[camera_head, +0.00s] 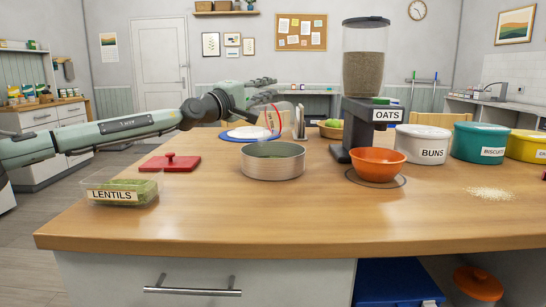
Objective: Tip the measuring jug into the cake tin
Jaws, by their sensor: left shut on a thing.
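The round grey metal cake tin (273,167) stands on the wooden counter near the middle, with something greenish inside. My left gripper (268,90) is above and behind the tin, reaching in from the left, shut on what looks like the clear measuring jug (270,117). Red marks show on the jug, but its outline is faint against the things behind. I cannot tell its exact tilt or contents. My right gripper is not in view.
An orange bowl (378,162) sits under the OATS dispenser (364,70) at right. A blue-rimmed plate (248,134) is behind the tin. The front counter (280,220) is clear.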

